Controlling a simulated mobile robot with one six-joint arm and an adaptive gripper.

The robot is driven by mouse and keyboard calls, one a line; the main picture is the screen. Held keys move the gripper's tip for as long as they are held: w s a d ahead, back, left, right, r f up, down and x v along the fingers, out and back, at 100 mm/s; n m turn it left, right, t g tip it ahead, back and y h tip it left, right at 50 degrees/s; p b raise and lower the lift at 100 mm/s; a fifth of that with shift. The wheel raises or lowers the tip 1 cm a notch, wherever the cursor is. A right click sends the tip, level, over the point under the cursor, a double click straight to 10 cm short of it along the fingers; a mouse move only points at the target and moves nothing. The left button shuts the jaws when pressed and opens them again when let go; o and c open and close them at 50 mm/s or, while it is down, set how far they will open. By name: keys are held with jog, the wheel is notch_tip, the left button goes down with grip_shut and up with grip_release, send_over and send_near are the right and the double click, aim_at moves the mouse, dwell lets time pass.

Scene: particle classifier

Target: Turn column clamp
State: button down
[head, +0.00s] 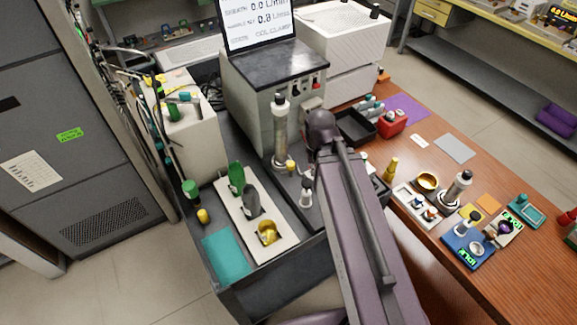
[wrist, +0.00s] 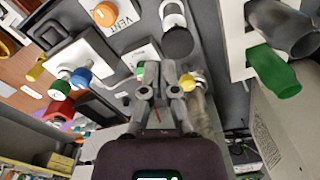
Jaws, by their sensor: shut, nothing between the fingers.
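The upright column (head: 281,135), a grey glassy cylinder with a black cap, stands in front of the grey instrument box in the head view. A small yellow knob (head: 292,167) shows by its foot. In the wrist view, a yellow knob (wrist: 187,82) lies just right of my gripper (wrist: 160,70), and a green one (wrist: 140,70) just left. I cannot tell for certain which fitting is the column clamp. My gripper is shut and empty, its fingers close together between these knobs; contact is unclear. In the head view my own arm hides the gripper.
The monitor (head: 257,22) stands on the instrument box (head: 268,68). An orange knob (wrist: 105,14) sits by a VENT label. The wooden bench at right is crowded.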

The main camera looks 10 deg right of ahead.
jog(key=c, duration=0.8)
grip_release()
jog(key=o, duration=0.5)
jog(key=shift+w+n, duration=0.35)
jog(key=shift+n, duration=0.05)
jog(key=n+y, duration=0.4)
jog(key=n, duration=0.9)
send_near(291, 163)
notch_tip(291, 163, up, 3)
jog(key=s+d, duration=0.2)
jog(key=s, duration=0.1)
jog(key=w+n, duration=0.2)
jog(key=n, duration=0.1)
jog(key=shift+w+r+y, duration=0.25)
jog(key=shift+r+y, duration=0.05)
jog(key=shift+f, duration=0.15)
jog(key=b+x, duration=1.2)
jog(key=x, duration=0.1)
jog(key=shift+w+f, duration=0.2)
jog(key=shift+f, duration=0.05)
jog(key=shift+a, duration=0.1)
